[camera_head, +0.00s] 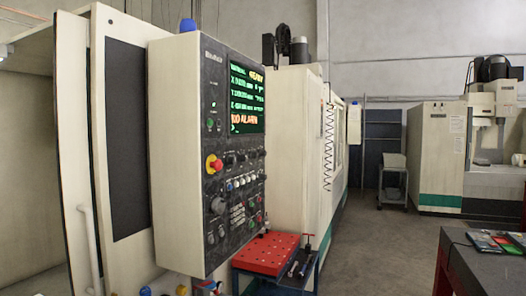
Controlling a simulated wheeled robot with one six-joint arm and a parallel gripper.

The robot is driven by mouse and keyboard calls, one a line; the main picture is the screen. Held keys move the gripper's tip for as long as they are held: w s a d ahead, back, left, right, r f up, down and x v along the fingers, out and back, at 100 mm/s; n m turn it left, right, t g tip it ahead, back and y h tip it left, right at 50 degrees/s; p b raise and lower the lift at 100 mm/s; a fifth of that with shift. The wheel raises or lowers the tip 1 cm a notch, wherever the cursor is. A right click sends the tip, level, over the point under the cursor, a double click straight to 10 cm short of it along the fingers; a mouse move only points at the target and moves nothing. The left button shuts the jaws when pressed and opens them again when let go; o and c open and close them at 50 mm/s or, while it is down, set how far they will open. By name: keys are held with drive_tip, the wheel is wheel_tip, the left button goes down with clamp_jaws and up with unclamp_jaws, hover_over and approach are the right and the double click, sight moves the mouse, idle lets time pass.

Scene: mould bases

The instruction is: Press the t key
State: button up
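The control panel (192,150) of the machine stands in the left middle, facing right and seen at a steep angle. Its lit screen (247,96) shows green and orange lines of text. Below the screen are rows of small buttons (238,212), several dials and a red emergency knob on yellow (214,164). The letters on the buttons are too small to read, so I cannot tell which is the t key. My gripper is not in view.
A red-topped cart (264,254) with loose tools stands just right of the panel. A dark table (480,268) with coloured items is at the lower right. Open grey floor (375,250) lies between them. A grey trolley (392,184) and another machine (435,150) stand farther back.

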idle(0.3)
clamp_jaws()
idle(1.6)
